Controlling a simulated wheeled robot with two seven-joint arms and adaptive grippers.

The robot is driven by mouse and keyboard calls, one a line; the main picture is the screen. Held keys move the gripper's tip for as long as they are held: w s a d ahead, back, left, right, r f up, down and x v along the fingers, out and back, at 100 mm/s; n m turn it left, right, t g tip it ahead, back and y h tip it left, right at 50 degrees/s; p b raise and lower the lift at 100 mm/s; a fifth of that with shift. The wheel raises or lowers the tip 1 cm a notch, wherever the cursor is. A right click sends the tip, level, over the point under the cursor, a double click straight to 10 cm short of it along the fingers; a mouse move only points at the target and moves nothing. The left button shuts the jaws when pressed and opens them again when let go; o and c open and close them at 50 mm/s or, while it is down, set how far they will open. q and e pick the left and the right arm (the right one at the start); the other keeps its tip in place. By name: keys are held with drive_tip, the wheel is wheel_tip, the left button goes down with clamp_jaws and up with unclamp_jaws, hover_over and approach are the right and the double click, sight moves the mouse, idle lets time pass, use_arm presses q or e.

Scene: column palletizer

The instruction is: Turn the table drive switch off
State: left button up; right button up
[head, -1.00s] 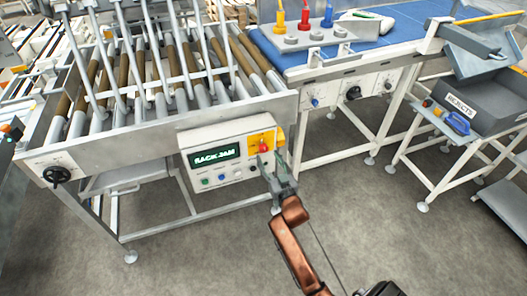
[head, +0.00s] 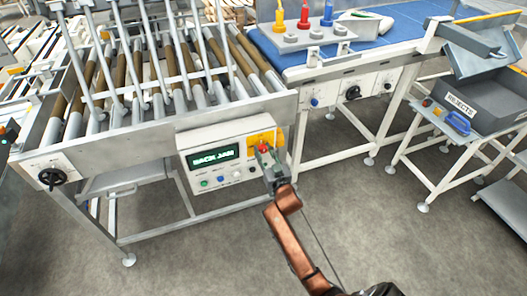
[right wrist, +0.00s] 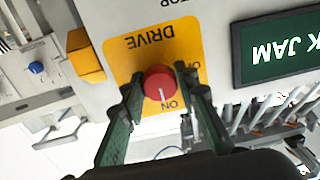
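The table drive switch (right wrist: 160,84) is a red round knob on a yellow plate marked DRIVE. In the right wrist view its white line points toward the ON mark. In the head view the knob (head: 263,147) sits on the upper right of the white control box (head: 232,190). My right gripper (head: 266,154) is at the knob. In the right wrist view the gripper's fingers (right wrist: 160,88) stand one on each side of the knob, with little gap; contact is not clear. My left gripper is not in view.
A lit display (head: 214,157) reads RACK JAM, with several small buttons below it. A yellow block (right wrist: 86,55) juts out beside the drive plate. A roller table (head: 150,85) stands behind the box. A black knob (head: 52,177) is on its left corner. A reject bin (head: 470,98) stands at right.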

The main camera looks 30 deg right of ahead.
drive_tip(key=c, duration=0.6)
drive_tip(key=shift+c, duration=0.2)
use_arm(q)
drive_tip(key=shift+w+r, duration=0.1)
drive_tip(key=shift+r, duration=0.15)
use_arm(e)
drive_tip(key=shift+n, duration=0.3)
drive_tip(key=n+p, duration=0.2)
drive_tip(key=shift+r+n, duration=0.1)
drive_tip(key=shift+n, duration=0.3)
drive_tip(key=n+p, duration=0.1)
drive_tip(key=n, duration=0.2)
drive_tip(key=shift+n, duration=0.3)
drive_tip(key=n, duration=0.5)
drive_tip(key=shift+p, duration=0.4)
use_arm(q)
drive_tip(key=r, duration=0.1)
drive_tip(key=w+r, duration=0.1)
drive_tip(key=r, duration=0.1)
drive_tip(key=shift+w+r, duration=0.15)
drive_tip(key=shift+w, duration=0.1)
use_arm(e)
drive_tip(key=n, duration=0.6)
